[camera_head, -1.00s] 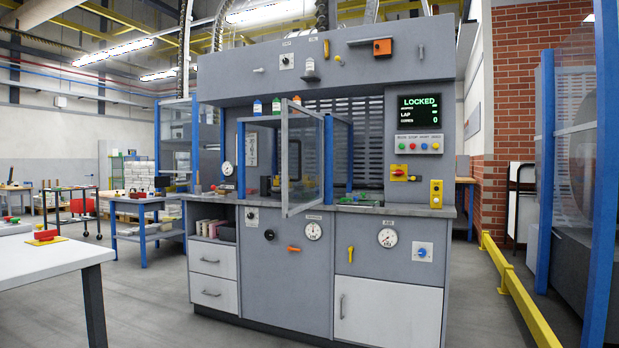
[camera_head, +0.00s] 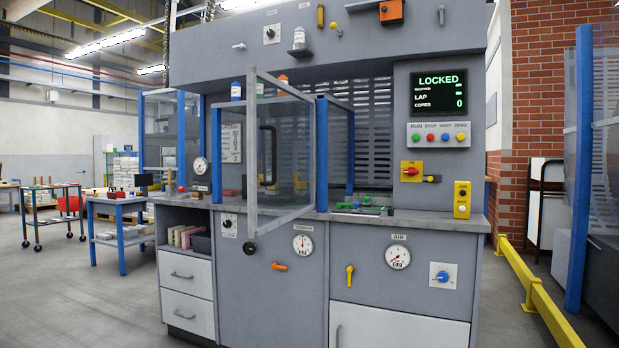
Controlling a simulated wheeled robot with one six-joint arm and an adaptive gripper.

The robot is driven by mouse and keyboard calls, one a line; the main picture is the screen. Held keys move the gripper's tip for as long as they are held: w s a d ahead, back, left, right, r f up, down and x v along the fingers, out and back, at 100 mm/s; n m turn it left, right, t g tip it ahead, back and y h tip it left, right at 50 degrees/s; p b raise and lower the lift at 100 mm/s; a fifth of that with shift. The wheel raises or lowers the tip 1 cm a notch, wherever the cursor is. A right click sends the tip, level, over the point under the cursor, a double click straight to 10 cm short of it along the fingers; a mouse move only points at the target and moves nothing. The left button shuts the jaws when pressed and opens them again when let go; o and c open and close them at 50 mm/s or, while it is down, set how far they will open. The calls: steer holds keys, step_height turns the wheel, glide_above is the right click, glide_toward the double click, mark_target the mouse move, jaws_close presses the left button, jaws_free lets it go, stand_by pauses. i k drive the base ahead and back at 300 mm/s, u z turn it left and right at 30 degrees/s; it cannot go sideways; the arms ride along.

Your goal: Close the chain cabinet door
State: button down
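No door that I can see carries a readable label "chain cabinet". A white door with a grey handle is at the lower right of the grey machine front (camera_head: 400,327); it looks about flush, and its lower part is cut off by the frame. My gripper is not in view.
The grey machine (camera_head: 265,265) fills the middle, with white drawers (camera_head: 187,290) at lower left. A yellow floor rail (camera_head: 533,292) and a blue-posted guard (camera_head: 581,180) stand at right. The floor (camera_head: 80,290) at left is open. A blue table (camera_head: 118,203) stands farther back.

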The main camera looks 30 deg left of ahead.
mark_target(253, 72)
steer(key=u, duration=0.35)
steer(key=i, duration=0.95)
steer(key=u, duration=0.65)
